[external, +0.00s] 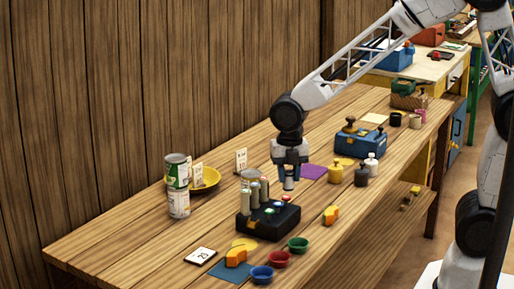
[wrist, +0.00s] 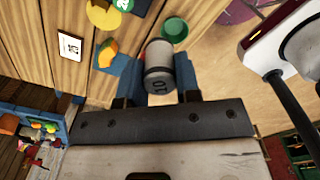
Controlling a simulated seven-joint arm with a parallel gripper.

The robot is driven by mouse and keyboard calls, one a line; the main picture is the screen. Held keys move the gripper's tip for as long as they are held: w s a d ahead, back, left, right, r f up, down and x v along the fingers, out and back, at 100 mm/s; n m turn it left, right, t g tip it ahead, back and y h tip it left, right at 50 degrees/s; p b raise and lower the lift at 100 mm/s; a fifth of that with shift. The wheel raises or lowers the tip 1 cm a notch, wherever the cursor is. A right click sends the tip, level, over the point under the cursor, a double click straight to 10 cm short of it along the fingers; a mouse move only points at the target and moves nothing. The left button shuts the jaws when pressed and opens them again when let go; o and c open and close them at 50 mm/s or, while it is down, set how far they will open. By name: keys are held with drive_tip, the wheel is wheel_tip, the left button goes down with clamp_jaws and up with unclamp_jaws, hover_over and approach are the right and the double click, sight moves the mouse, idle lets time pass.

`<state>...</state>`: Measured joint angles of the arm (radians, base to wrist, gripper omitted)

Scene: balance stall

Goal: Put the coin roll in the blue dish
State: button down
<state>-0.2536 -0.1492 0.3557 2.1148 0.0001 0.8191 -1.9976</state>
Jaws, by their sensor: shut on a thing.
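The coin roll is a short grey cylinder with dark numbers, held upright between my gripper's fingers in the external view (external: 288,184). It also shows in the wrist view (wrist: 159,68), between the blue fingers of my gripper (wrist: 160,85). My gripper (external: 289,174) is shut on it, above the table and behind the black box. The blue dish (external: 262,275) is a small round bowl at the table's front edge, below and left of my gripper in the external view. I cannot make it out in the wrist view.
A red dish (external: 278,260) and a green dish (external: 298,245) stand beside the blue one. A black box (external: 268,222) with several upright grey cylinders lies between my gripper and the dishes.

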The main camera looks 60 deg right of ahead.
drive_tip(key=shift+s+a+f+n, duration=0.45)
drive_tip(key=shift+s+a+n, duration=1)
drive_tip(key=shift+s+a, duration=2.35)
drive_tip(key=shift+s+a+f+n, duration=0.4)
drive_tip(key=shift+s+a+n, duration=1.55)
drive_tip(key=shift+s, duration=3.15)
wheel_tip(320, 180, down, 9)
drive_tip(key=m, duration=0.1)
drive_tip(key=shift+a, duration=0.45)
drive_tip(key=shift+w, duration=0.15)
approach(262, 276)
drive_tip(key=shift+s+a+f, duration=0.4)
drive_tip(key=shift+a+f, duration=0.25)
drive_tip(key=shift+a, duration=0.1)
drive_tip(key=shift+f, duration=1.8)
drive_tip(key=shift+f, duration=0.15)
